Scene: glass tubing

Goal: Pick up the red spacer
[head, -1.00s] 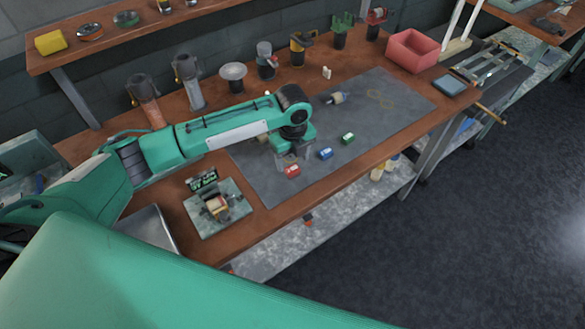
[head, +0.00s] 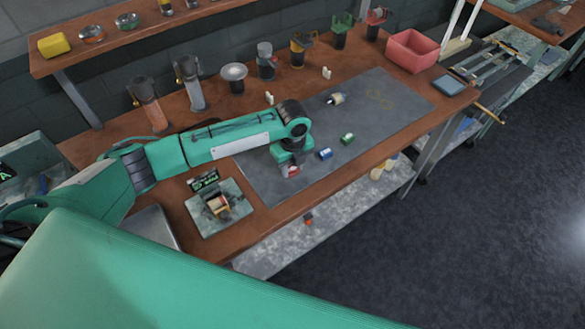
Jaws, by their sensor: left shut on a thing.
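The red spacer (head: 293,171) is on the dark grey mat (head: 268,188) on the workbench, near the mat's front left. My left arm reaches in from the left, and its gripper (head: 291,168) points down over the spacer. The gripper is shut on the red spacer; its wrist and fingers hide much of the piece, so only a small red part shows. I cannot tell whether the spacer touches the mat. My right gripper is not in view.
A blue spacer (head: 325,153) and a green spacer (head: 347,138) stand close to the right of the gripper. A small fixture on a plate (head: 232,221) lies to the left. A pink bin (head: 412,51) stands at the back right. The mat's right side is mostly clear.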

